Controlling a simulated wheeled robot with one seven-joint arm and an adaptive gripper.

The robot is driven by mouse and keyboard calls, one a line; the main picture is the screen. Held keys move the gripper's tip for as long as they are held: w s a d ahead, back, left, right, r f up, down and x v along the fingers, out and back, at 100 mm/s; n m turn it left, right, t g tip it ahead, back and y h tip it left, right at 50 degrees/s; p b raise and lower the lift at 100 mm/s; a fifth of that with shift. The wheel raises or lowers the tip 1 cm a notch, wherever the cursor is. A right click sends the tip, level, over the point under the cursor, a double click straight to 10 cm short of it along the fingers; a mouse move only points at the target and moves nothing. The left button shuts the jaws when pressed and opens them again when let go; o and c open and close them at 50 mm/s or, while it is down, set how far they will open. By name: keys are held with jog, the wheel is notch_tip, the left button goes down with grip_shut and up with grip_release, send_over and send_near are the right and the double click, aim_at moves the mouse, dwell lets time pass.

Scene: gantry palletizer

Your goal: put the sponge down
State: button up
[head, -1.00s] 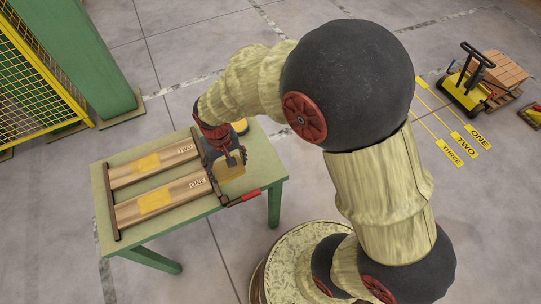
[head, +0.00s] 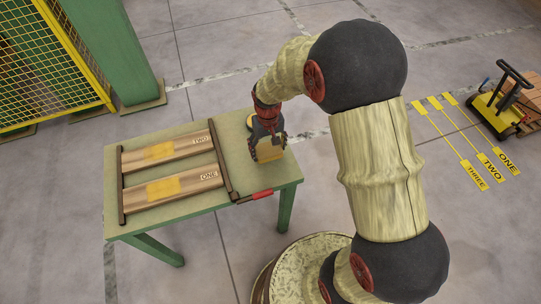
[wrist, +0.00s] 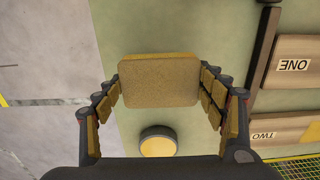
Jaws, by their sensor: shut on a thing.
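My gripper (head: 268,139) is shut on a tan-yellow sponge (wrist: 160,82), with a finger on each side of it in the wrist view. In the head view the sponge (head: 268,152) shows below the dark fingers, over the right part of the green table (head: 165,222). I cannot tell whether the sponge touches the tabletop.
Two wooden boards, ONE (head: 190,184) and TWO (head: 180,149), lie left of the sponge between dark bars. A red-handled clamp (head: 262,194) sits at the table's front edge. A round yellow-topped object (wrist: 158,144) stands near the gripper. Some tabletop around the sponge is bare.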

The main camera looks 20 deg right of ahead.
aim_at(271, 152)
jog(key=shift+w+d+f, duration=0.2)
jog(key=shift+d+f, duration=0.1)
jog(key=shift+f, duration=0.1)
jog(key=f, duration=0.1)
jog(key=f+b, duration=0.1)
jog(key=f, duration=0.1)
jog(key=shift+w+d, duration=0.2)
jog(key=shift+d, duration=0.1)
jog(key=shift+f, duration=0.35)
jog(key=shift+f, duration=0.15)
jog(key=o, duration=1.3)
jog(key=shift+c, duration=0.2)
jog(key=shift+o, duration=0.3)
